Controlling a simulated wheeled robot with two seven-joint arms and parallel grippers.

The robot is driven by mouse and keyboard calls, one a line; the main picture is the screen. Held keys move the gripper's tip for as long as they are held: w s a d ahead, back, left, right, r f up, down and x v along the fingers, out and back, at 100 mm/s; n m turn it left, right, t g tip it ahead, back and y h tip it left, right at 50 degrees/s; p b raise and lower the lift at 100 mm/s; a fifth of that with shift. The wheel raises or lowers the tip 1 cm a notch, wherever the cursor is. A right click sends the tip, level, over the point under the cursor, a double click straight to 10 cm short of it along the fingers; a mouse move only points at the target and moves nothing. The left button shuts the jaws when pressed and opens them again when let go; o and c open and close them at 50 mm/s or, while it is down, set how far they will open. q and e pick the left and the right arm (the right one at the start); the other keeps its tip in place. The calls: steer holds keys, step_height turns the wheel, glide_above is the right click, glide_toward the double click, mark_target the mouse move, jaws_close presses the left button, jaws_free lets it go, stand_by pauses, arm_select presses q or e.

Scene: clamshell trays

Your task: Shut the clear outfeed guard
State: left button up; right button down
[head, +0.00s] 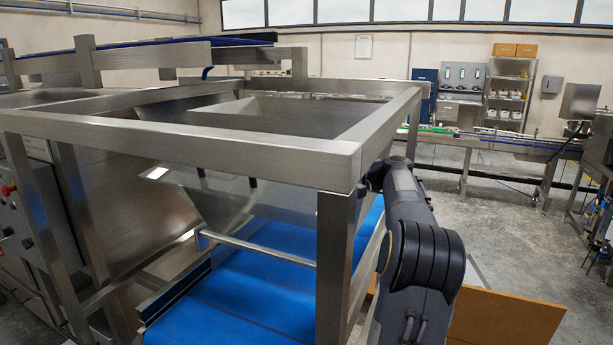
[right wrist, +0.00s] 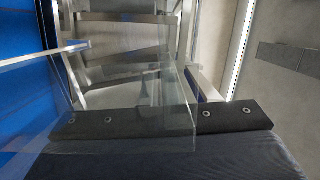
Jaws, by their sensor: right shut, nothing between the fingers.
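The clear outfeed guard (head: 280,225) is a see-through panel under the steel frame, above the blue belt. A pale handle bar (head: 255,248) runs along its lower edge. The guard looks tilted outward, but its exact angle is hard to tell. In the right wrist view the clear panel (right wrist: 150,85) spans the middle, with the bar (right wrist: 45,53) at left. My right gripper (right wrist: 197,118) is shut and empty. The panel overlaps its left finger in that view; I cannot tell whether they touch. In the head view the frame's corner post hides this gripper. My left gripper is out of view.
The steel frame (head: 200,136) and its front post (head: 336,265) stand close to my right arm. The blue belt (head: 235,300) runs below. A control box (head: 40,205) is at left. Open floor lies to the right.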

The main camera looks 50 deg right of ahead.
steer(key=s+a+f+n+h+b, duration=0.1)
steer(key=a+f+n+b, duration=0.3)
steer(key=a+b, duration=0.5)
steer(key=s+a+f+n+h+b, duration=0.1)
steer(key=s+a+f+n+b, duration=0.2)
steer(key=a+b, duration=0.5)
steer(key=shift+s+a+f+n+g+b, duration=0.5)
steer(key=shift+f+b, duration=0.4)
steer(key=shift+b, duration=2.3)
steer(key=shift+s+d, duration=0.15)
